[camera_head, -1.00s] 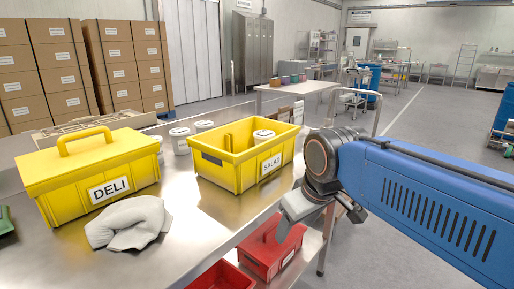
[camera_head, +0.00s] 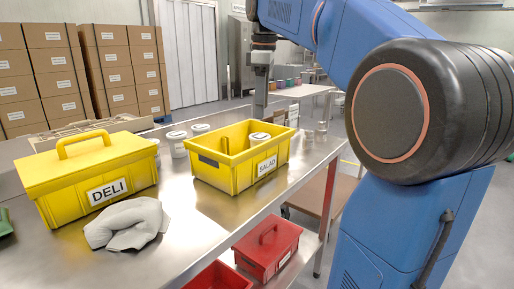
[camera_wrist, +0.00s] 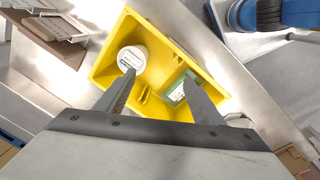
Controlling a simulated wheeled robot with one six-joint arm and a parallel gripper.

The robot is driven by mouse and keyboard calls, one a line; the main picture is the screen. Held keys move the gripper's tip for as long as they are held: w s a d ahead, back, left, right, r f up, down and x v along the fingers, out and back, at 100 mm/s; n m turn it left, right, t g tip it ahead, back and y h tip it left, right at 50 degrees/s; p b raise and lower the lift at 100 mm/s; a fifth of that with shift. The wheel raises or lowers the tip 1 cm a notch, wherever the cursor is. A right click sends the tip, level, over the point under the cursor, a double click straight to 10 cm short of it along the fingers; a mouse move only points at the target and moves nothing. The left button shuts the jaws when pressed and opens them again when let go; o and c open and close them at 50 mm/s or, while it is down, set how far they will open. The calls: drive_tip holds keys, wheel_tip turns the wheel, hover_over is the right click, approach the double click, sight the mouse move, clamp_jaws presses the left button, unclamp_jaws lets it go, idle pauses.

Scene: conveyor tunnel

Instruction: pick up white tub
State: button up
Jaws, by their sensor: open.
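A white tub (camera_wrist: 133,58) with a printed lid sits inside the open yellow SALAD bin (camera_wrist: 110,50). In the head view, the bin (camera_head: 218,172) stands on the steel table, and only the top of the white tub (camera_head: 260,136) shows over its rim. My gripper (camera_wrist: 159,78) is open, with its fingers pointing down over the bin. The left fingertip appears beside the tub's lid and the right one in front of a green item (camera_wrist: 177,90). Nothing is between the fingers. In the head view my gripper (camera_head: 260,100) is above the bin's far side.
Several white tubs (camera_head: 178,144) stand on the table behind the bin. A closed yellow DELI box (camera_head: 90,180) and a grey cloth (camera_head: 127,224) are to the left. Red bins (camera_head: 268,248) sit on a lower shelf. Glass containers (camera_head: 315,132) stand right of the bin.

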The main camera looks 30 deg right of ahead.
sight(260, 136)
drive_tip(key=w+d+r+n+g, duration=0.1)
drive_tip(key=w+d+r+n, duration=0.25)
drive_tip(key=w, duration=0.45)
drive_tip(key=shift+m, duration=0.35)
drive_tip(key=f, duration=1.7)
drive_tip(key=shift+s+d+f, duration=0.15)
drive_tip(key=shift+s+d, duration=0.1)
drive_tip(key=shift+c, duration=0.6)
drive_tip(key=c, duration=0.7)
wheel_tip(260, 136, up, 10)
drive_tip(key=shift+r, duration=0.1)
